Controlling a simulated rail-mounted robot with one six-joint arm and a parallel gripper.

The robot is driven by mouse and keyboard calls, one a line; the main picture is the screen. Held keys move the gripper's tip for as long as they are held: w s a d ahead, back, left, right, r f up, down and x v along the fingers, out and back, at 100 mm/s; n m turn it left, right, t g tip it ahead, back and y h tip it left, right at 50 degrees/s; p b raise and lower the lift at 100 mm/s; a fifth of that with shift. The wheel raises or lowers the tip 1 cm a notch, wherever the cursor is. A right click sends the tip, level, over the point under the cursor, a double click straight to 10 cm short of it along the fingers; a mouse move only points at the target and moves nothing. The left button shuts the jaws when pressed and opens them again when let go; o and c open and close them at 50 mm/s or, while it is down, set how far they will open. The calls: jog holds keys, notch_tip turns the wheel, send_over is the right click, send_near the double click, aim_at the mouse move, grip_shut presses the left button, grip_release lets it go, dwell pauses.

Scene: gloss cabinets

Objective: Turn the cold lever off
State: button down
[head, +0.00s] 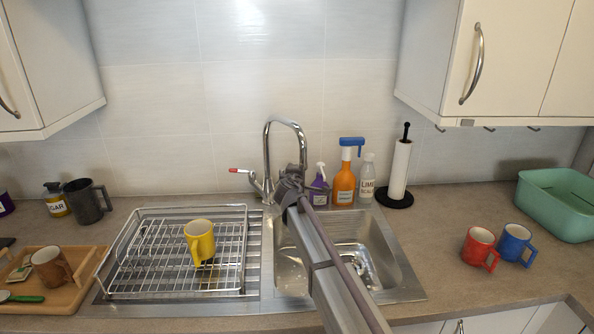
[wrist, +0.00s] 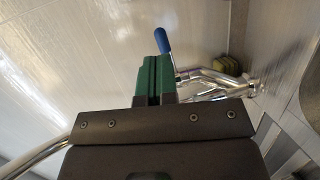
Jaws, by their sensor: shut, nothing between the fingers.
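The chrome tap (head: 267,150) stands behind the sink, with a red-tipped lever (head: 240,171) pointing left. The blue-tipped cold lever (wrist: 164,42) shows in the wrist view, joined by a chrome stem to the tap body (wrist: 215,82). My gripper (wrist: 156,66) has its green fingers shut and empty, right beside the lever's stem; I cannot tell whether they touch. In the head view my gripper (head: 291,182) is at the tap's right side, and my arm hides the cold lever there. I cannot tell whether water runs.
A purple spray bottle (head: 319,190), an orange spray bottle (head: 345,180), a clear bottle (head: 367,180) and a paper towel roll (head: 399,170) stand right of the tap. The sink (head: 385,255) lies below my arm. A dish rack (head: 160,245) with a yellow mug (head: 199,240) is left.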

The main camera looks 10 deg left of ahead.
jog(key=s+d+r+p, duration=0.2)
jog(key=s+d, duration=0.1)
jog(key=s, duration=0.7)
jog(key=s+d+f+m+g, duration=0.4)
jog(key=s+d+m+g, duration=0.1)
jog(key=s+d, duration=0.5)
jog(key=s+d+f+m+g, duration=0.5)
jog(key=s+d+m, duration=0.2)
jog(key=s+d, duration=0.3)
jog(key=s+d+f+m+g, duration=0.5)
jog(key=s+d, duration=0.6)
jog(key=d, duration=0.4)
jog(key=shift+m+g+h+b, duration=0.3)
jog(key=shift+m+g, duration=0.1)
jog(key=shift+m, duration=0.3)
